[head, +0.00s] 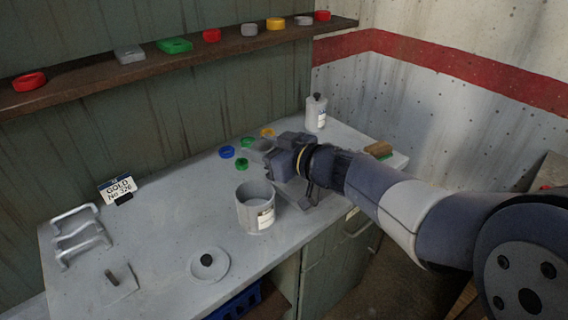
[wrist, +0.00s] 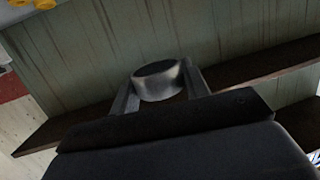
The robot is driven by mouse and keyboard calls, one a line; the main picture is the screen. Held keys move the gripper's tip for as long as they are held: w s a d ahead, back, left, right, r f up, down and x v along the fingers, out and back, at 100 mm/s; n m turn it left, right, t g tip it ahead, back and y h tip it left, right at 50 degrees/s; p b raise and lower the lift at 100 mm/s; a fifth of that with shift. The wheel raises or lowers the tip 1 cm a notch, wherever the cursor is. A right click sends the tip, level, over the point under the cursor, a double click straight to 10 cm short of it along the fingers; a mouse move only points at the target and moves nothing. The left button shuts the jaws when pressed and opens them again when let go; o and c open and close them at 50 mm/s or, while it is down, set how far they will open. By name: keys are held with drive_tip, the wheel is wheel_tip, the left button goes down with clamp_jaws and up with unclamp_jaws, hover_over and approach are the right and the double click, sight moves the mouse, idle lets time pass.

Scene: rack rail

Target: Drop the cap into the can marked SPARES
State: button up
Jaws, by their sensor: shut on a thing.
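My gripper (wrist: 160,88) is shut on a grey, ring-shaped cap (wrist: 157,82), which sits between the two fingers in the wrist view. In the head view my gripper is above the bench, behind and to the right of a grey open can (head: 256,218). The cap is hard to make out there against the grey gripper. The can stands upright on the bench with a pale label on its front; its writing is too small to read.
Several small coloured rings, one blue (head: 227,152), lie behind the can. A lidded white bottle (head: 316,113) stands at the back right. A round plate (head: 208,265) and a wire rack (head: 78,236) are at front left. A wall shelf (head: 130,68) holds more coloured pieces.

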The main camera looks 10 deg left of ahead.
drive_tip(key=shift+s+a+r, duration=0.2)
drive_tip(key=shift+s+a, duration=0.05)
drive_tip(key=shift+s, duration=0.1)
wheel_tip(320, 180, down, 6)
drive_tip(key=b, duration=0.7)
drive_tip(key=shift+b, duration=0.3)
drive_tip(key=shift+r, duration=0.1)
drive_tip(key=o, duration=1)
drive_tip(key=shift+o, duration=0.2)
drive_tip(key=shift+d, duration=0.1)
drive_tip(key=p+v, duration=0.2)
drive_tip(key=v, duration=0.8)
drive_tip(key=shift+d+p, duration=0.3)
drive_tip(key=shift+a, duration=0.1)
